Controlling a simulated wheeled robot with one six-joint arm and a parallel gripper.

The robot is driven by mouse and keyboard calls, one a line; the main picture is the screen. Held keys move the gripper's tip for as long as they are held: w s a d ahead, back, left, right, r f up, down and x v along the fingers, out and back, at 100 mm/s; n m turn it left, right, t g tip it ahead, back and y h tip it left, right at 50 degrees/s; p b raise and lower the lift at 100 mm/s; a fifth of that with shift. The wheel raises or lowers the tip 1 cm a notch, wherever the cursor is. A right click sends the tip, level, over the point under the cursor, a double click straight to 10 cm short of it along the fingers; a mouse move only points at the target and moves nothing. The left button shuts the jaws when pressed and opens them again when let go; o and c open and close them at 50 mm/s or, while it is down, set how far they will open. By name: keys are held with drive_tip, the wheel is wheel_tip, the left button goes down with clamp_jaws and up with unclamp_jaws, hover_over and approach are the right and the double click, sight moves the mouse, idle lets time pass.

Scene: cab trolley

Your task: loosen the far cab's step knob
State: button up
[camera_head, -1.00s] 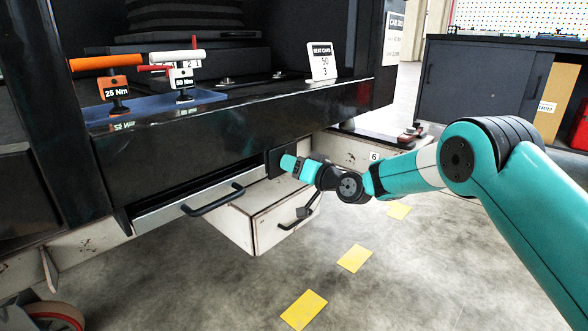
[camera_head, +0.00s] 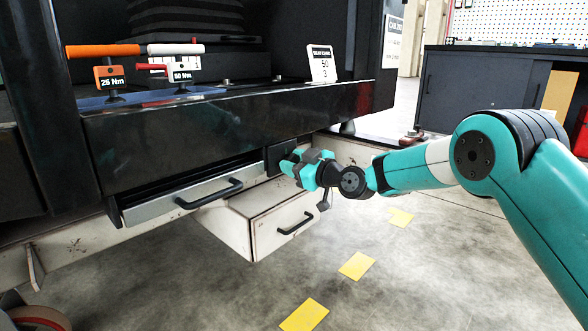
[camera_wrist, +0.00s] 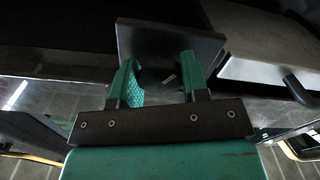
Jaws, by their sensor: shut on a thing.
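The step knob is mostly hidden between my gripper's fingers. In the wrist view a dark, small shape that I take for the knob (camera_wrist: 168,79) shows between them, in front of a dark square plate (camera_wrist: 170,42). My gripper (camera_head: 288,164) is teal and reaches in from the right, under the cab's black front beam. Its fingers also show in the wrist view (camera_wrist: 161,75), shut on the knob, one on each side. In the head view the dark plate (camera_head: 279,155) hangs below the beam, right of the drawer.
A silver drawer (camera_head: 180,196) with a black handle is left of my gripper. A white step box (camera_head: 265,222) with a handle is below it. Yellow floor marks (camera_head: 356,266) lie on open floor at right.

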drive_tip(key=shift+f+n+b, duration=0.1)
drive_tip(key=shift+n+b, duration=0.2)
drive_tip(key=shift+n, duration=0.3)
drive_tip(key=o, duration=0.9)
drive_tip(key=p+v, duration=0.4)
drive_tip(key=v, duration=1.3)
drive_tip(key=shift+s+d+p, duration=0.15)
drive_tip(key=shift+d+p, duration=0.05)
drive_tip(key=shift+p, duration=0.1)
